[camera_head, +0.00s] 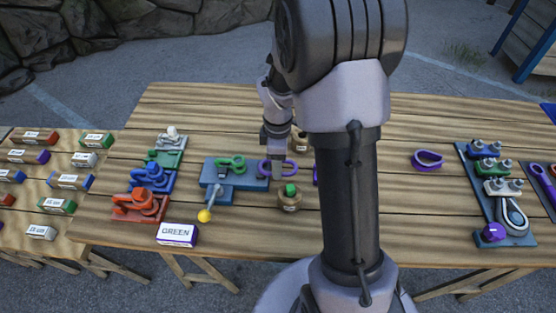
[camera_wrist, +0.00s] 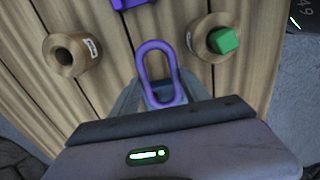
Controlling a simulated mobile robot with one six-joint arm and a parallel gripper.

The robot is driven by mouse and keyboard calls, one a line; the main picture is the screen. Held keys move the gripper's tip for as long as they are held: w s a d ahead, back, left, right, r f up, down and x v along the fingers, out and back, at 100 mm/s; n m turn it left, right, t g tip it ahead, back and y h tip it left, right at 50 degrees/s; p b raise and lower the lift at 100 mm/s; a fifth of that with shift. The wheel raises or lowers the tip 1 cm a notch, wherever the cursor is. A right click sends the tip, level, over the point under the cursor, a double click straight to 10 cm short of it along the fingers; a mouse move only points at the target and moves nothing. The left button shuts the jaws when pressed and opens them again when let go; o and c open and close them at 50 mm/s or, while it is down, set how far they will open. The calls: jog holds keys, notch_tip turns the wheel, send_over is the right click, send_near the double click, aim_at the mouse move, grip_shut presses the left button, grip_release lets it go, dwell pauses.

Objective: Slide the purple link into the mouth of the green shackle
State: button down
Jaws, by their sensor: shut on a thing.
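The purple link (camera_head: 291,171) is a long oval ring. In the wrist view the purple link (camera_wrist: 143,65) stands out past my gripper (camera_wrist: 160,92), which is shut on its near end. In the head view my gripper (camera_head: 276,162) points down with the link at its tips, just right of the blue fixture (camera_head: 214,172). The green shackle (camera_head: 232,162) lies on that fixture, left of the link and apart from it. The shackle is not visible in the wrist view. My arm hides part of the table to the right of the link.
A wooden spool with a green block (camera_head: 289,201) stands close in front of the link; another spool (camera_head: 300,143) is behind. A yellow-knobbed lever (camera_head: 205,215) juts from the fixture.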

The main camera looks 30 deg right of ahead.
jog(key=shift+w+a, duration=0.2)
jog(key=shift+a, duration=0.05)
jog(key=shift+w+a+p, duration=0.2)
jog(key=shift+a+p, duration=0.1)
jog(key=shift+a, duration=0.05)
jog(key=shift+w+a+p, duration=0.15)
jog(key=shift+w+a, duration=0.5)
jog(key=shift+a, duration=0.25)
jog(key=shift+w+a+p, duration=0.1)
jog(key=shift+w+a, duration=0.55)
jog(key=shift+a, duration=0.3)
jog(key=shift+w+a+p, duration=0.15)
jog(key=shift+w+a, duration=0.5)
jog(key=shift+a, duration=0.25)
jog(key=shift+f, duration=0.2)
jog(key=shift+c, duration=2.2)
grip_release()
